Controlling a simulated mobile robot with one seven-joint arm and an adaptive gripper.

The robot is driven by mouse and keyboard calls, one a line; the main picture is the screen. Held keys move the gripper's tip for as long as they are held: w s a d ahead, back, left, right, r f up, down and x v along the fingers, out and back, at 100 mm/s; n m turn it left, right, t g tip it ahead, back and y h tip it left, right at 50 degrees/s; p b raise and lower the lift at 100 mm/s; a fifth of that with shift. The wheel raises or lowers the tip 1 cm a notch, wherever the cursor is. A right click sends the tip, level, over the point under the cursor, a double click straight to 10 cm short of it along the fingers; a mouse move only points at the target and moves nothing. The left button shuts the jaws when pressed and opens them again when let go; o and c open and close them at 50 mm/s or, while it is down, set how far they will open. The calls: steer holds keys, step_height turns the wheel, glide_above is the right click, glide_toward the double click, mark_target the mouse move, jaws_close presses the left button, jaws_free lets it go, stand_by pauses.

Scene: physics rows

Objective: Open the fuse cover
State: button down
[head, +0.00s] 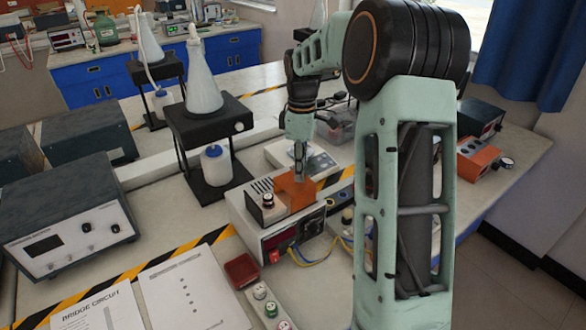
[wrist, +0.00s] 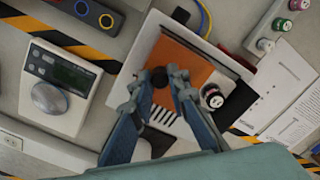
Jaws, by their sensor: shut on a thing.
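The fuse cover (head: 295,193) is an orange plate on top of a white instrument box (head: 240,222). In the head view it looks tilted up from the box top, but I cannot tell the exact angle. It also shows in the wrist view (wrist: 182,62), with a dark knob (wrist: 159,77) near its edge. My gripper (head: 299,176) comes down from above at the cover. In the wrist view its two fingers (wrist: 158,82) are closed around the knob. The fingers hide part of the box top and its vent slots.
Blue and yellow wires (head: 312,258) run in front of the box. A flask stand (head: 208,130) is to the left.

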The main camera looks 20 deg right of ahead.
steer(key=shift+w+d, duration=0.1)
steer(key=shift+d, duration=0.1)
steer(key=c, duration=1.8)
jaws_free()
steer(key=shift+d, duration=0.1)
steer(key=shift+c, duration=0.2)
step_height(320, 180, up, 12)
